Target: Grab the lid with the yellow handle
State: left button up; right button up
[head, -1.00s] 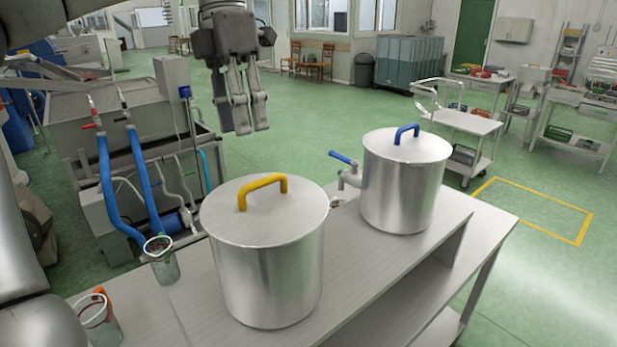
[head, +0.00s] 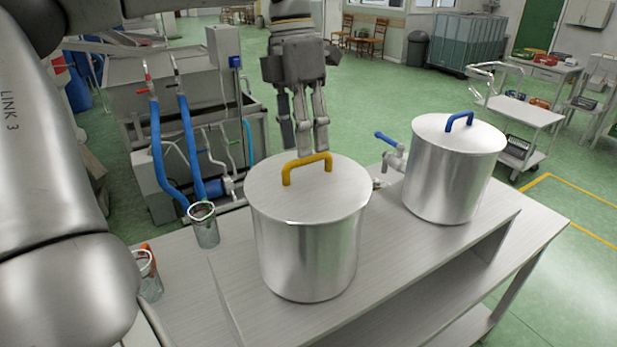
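The lid (head: 270,195) with the yellow handle (head: 308,162) sits flat on the nearer steel pot (head: 308,255), which stands on the grey workbench. My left gripper (head: 302,148) points down just above and beside the far side of the handle. Its fingers are apart and empty, with the tips close to the top of the handle; I cannot tell whether they touch it. A second lid with a blue handle (head: 459,121) covers the other steel pot (head: 448,175), to the right and further back. My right gripper is out of view.
A blue-levered tap (head: 392,150) sits between the pots. Two glass jars (head: 204,225) (head: 148,277) stand at the bench's left. A steel machine with blue hoses (head: 157,150) is behind. The bench (head: 395,262) is bare in front of the pots. A white trolley (head: 522,108) stands back right.

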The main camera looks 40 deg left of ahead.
aim_at(308, 172)
pick_arm(q)
jog(key=shift+s+d+f+p, duration=0.15)
jog(key=shift+f+p, duration=0.05)
jog(key=shift+f, duration=0.25)
jog(key=shift+s+d+f+p, duration=0.15)
jog(key=shift+f, duration=0.3)
jog(key=shift+w+d+f, duration=0.1)
jog(key=shift+f, duration=0.55)
grip_shut()
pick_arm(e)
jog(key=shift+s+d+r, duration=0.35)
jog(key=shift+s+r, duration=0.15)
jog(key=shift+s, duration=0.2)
